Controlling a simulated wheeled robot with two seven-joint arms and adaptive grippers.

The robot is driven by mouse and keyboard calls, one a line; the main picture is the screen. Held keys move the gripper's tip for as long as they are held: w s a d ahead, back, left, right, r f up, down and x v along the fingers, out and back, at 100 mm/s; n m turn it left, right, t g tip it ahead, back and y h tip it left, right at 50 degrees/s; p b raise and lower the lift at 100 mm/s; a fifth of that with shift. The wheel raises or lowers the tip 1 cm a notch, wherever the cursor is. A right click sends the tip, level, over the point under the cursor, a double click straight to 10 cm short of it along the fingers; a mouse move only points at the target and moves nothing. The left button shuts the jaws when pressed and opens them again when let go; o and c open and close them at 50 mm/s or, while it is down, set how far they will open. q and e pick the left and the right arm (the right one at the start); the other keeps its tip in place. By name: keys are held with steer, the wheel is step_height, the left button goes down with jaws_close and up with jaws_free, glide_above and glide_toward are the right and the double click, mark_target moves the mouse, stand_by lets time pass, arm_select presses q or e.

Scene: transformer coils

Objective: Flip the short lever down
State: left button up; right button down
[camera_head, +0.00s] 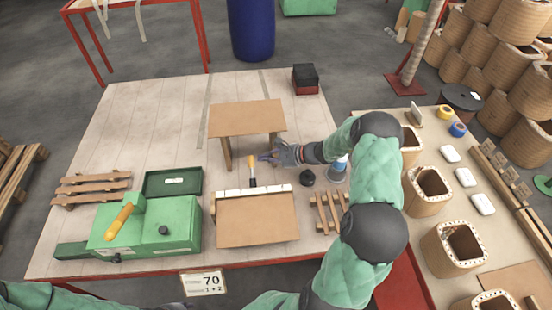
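A small upright lever with an orange top and a dark and white lower part (251,166) stands between two brown boards near the middle of the table. A larger yellow handle (119,222) slants up from a green machine (155,232) at the front left. I cannot be sure from the picture alone which of the two is the short lever. My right gripper (266,157) reaches in from the right, just right of the small lever's orange top. Contact and finger opening are too small to tell. My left gripper is not in view; only part of my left arm shows at the bottom left.
A raised brown board (247,118) stands behind the lever and a second brown board (257,219) in front. A dark green tray (173,182) and wooden slats (92,187) lie left. Several wound coils (427,190) stand on the right table. The back left tabletop is clear.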

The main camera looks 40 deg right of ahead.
mark_target(252, 170)
steer(key=shift+s+a+r, duration=0.15)
steer(key=shift+a+r, duration=0.45)
steer(key=shift+a, duration=0.15)
steer(key=shift+s+a+r, duration=0.1)
steer(key=shift+a+r, duration=0.5)
steer(key=shift+a, duration=0.15)
steer(key=shift+s+r+b, duration=0.1)
steer(key=shift+r+b, duration=0.05)
steer(key=shift+b, duration=0.65)
